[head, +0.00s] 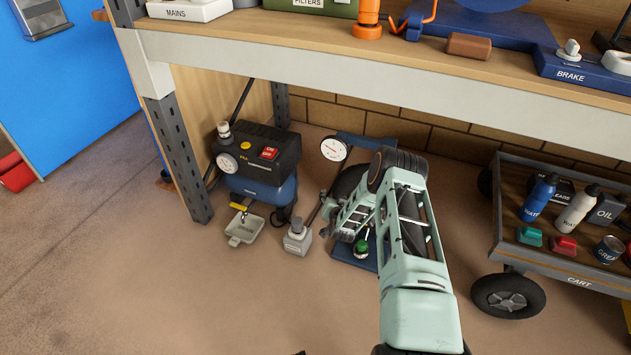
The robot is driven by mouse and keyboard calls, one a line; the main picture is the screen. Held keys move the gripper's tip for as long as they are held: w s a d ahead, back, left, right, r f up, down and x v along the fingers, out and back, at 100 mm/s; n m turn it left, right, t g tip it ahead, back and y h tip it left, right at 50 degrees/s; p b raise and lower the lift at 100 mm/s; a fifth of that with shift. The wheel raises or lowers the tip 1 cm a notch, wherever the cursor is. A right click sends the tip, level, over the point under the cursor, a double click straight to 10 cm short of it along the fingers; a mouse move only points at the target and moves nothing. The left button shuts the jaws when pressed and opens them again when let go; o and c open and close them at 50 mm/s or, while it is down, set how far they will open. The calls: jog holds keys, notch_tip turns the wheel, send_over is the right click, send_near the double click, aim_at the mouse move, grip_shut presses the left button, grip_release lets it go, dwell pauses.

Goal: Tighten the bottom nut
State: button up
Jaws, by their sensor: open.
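My mint-green arm reaches down under the workbench, and my gripper (346,232) is open at its lower left end. It is in front of a dark round thing, perhaps a wheel (347,180), on a blue stand (349,259). A small green round part (361,247) shows just below and right of my gripper. I cannot tell whether they touch. No bottom nut can be made out for sure; my arm and gripper hide much of the stand.
Left of the stand are a grey bottle-like thing (297,238), a small tray (245,229) and a black-and-blue compressor (257,166). A loaded cart (565,277) stands right. A white gauge (334,150) is behind. The bench edge (390,75) hangs above; the front floor is clear.

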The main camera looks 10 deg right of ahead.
jog(key=w+a+r+n+y+p, duration=0.1)
jog(key=a+r+p, duration=0.1)
jog(key=a+r, duration=0.3)
notch_tip(320, 180, up, 3)
jog(key=shift+w+a+f+g+y, duration=0.15)
jog(key=shift+w+a+g+y, duration=0.15)
jog(key=shift+a+y, duration=0.1)
